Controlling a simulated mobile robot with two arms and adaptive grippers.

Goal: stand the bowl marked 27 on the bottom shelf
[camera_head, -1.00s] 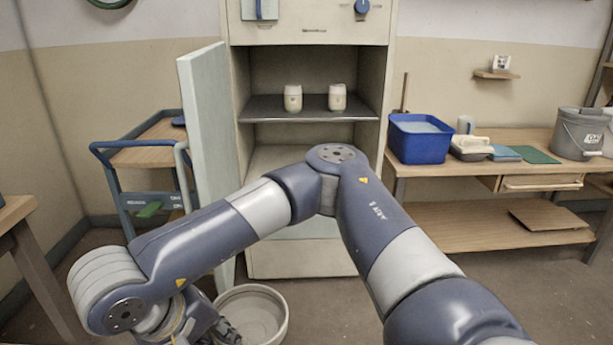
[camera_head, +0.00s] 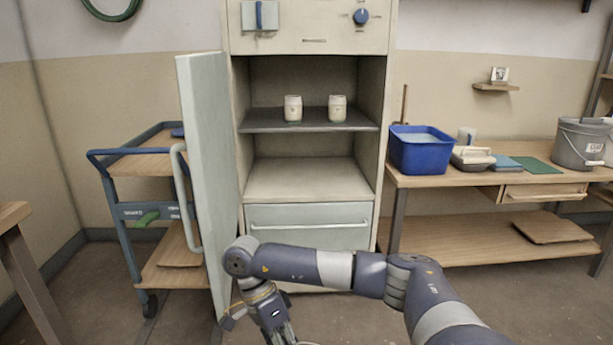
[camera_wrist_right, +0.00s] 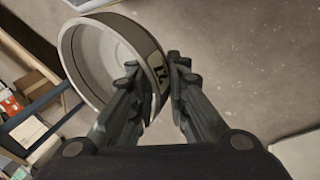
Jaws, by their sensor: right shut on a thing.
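The bowl (camera_wrist_right: 93,60) is pale and round, with a dark band carrying a number that looks like 27, turned sideways in the right wrist view. My right gripper (camera_wrist_right: 153,76) is shut on the bowl's wall, one finger inside and one outside. In the head view my right gripper (camera_head: 285,338) points down at the bottom edge, and the bowl is almost wholly out of frame. The open cabinet's bottom shelf (camera_head: 307,180) is pale and empty. Above it a dark upper shelf (camera_head: 310,126) bears two pale jars (camera_head: 293,109) (camera_head: 337,109). My left gripper is not in view.
The cabinet door (camera_head: 208,180) stands open on the left, close to my right arm's wrist. A blue trolley (camera_head: 150,215) is beyond it. On the right a wooden bench (camera_head: 440,180) holds a blue tub (camera_head: 420,150) and a grey bucket (camera_head: 583,140). A closed drawer (camera_head: 308,226) lies under the bottom shelf.

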